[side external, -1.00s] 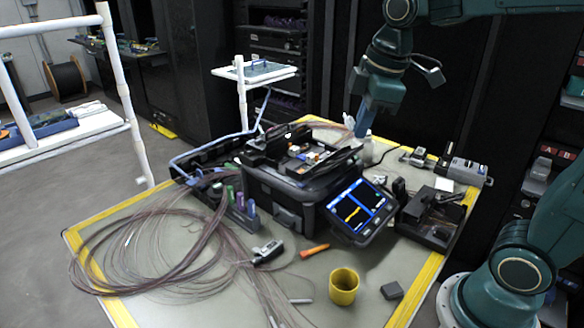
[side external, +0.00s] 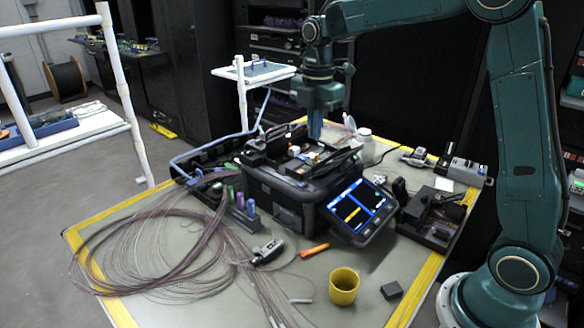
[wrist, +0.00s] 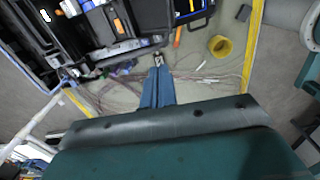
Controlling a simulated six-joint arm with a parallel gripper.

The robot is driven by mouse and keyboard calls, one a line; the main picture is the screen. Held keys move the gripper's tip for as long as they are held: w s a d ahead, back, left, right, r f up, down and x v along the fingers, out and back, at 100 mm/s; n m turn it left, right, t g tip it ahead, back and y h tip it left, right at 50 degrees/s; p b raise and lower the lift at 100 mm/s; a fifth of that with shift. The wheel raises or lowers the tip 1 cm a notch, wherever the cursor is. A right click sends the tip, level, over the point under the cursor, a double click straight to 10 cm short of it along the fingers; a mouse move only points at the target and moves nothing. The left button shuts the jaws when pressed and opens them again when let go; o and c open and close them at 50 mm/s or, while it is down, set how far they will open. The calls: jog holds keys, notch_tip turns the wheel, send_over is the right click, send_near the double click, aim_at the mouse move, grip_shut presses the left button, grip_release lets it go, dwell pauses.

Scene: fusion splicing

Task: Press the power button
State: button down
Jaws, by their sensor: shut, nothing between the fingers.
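The black fusion splicer (side external: 278,190) stands in the middle of the table, with its lit screen (side external: 358,212) tilted out at the front right. The screen shows at the top edge of the wrist view (wrist: 188,8). I cannot make out a power button in either view. My gripper (side external: 315,133) points down, with its blue fingers over the back part of the splicer; whether they touch it I cannot tell. In the wrist view the fingers (wrist: 158,70) are together and empty, with the splicer body beyond them to the upper left.
Coiled brown fibres (side external: 165,250) spread over the table's left. A white bottle (side external: 364,147) stands behind the splicer. A black tool unit (side external: 432,218) sits at the right.

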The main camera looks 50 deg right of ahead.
aim_at(311, 189)
jog(key=shift+w+d+f, duration=0.15)
jog(key=shift+w+f, duration=0.1)
jog(key=shift+w, duration=0.05)
jog(key=shift+f, duration=0.15)
notch_tip(311, 189, down, 14)
jog(key=shift+r, duration=0.15)
dwell(0.8)
